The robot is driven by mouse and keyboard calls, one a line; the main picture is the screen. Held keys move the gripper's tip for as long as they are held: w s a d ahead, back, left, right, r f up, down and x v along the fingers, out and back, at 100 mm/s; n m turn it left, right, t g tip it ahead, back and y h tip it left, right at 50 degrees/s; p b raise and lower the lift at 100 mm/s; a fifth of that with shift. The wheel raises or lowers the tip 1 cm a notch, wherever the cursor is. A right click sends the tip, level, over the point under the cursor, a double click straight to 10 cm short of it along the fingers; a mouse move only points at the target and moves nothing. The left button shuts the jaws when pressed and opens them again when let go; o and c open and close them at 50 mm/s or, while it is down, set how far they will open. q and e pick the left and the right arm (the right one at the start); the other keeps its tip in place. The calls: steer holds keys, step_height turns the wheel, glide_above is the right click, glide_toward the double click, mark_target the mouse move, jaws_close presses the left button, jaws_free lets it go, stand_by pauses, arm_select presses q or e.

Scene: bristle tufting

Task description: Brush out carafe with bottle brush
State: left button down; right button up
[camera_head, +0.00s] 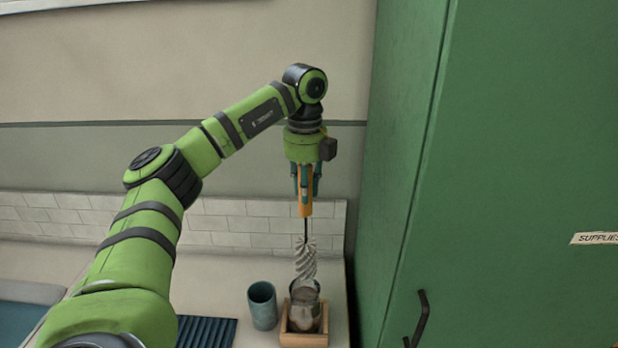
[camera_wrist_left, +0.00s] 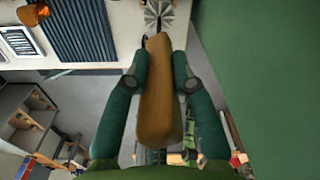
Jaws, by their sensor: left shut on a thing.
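My left gripper (camera_head: 306,185) points down and is shut on the orange-brown handle (camera_head: 306,205) of the bottle brush. In the left wrist view, both fingers of the left gripper (camera_wrist_left: 158,75) press on the sides of the handle (camera_wrist_left: 158,100). The brush's pale spiral bristles (camera_head: 306,260) hang below on a thin dark wire. The glass carafe (camera_head: 305,312) stands in a square wooden holder (camera_head: 304,340). The bristles' lower end is at the carafe's mouth; I cannot tell whether it is inside. My right gripper is in neither view.
A teal cup (camera_head: 262,305) stands just left of the carafe. A dark blue ribbed mat (camera_head: 207,332) lies further left on the counter. A tall green cabinet (camera_head: 500,180) with a dark handle rises close on the right. A tiled wall (camera_head: 240,225) is behind.

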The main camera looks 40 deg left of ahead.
mark_target(304, 241)
arm_select(q)
steer(key=shift+s+a+f, duration=0.15)
steer(key=shift+a+f, duration=0.05)
steer(key=shift+f, duration=0.3)
steer(key=shift+s+a+f, duration=0.1)
steer(key=shift+a+f, duration=0.1)
steer(key=shift+f, duration=0.65)
steer(key=shift+d+f, duration=0.1)
steer(key=shift+f, duration=0.65)
step_height(304, 241, down, 2)
steer(key=shift+f, duration=0.1)
steer(key=shift+w+f, duration=0.1)
steer(key=shift+f, duration=1.45)
step_height(304, 241, down, 2)
steer(key=shift+f+b, duration=0.2)
steer(key=shift+b, duration=0.55)
steer(key=shift+f+b, duration=1.2)
steer(key=shift+f, duration=0.7)
steer(key=shift+f+b, duration=1.25)
steer(key=shift+f, duration=1.15)
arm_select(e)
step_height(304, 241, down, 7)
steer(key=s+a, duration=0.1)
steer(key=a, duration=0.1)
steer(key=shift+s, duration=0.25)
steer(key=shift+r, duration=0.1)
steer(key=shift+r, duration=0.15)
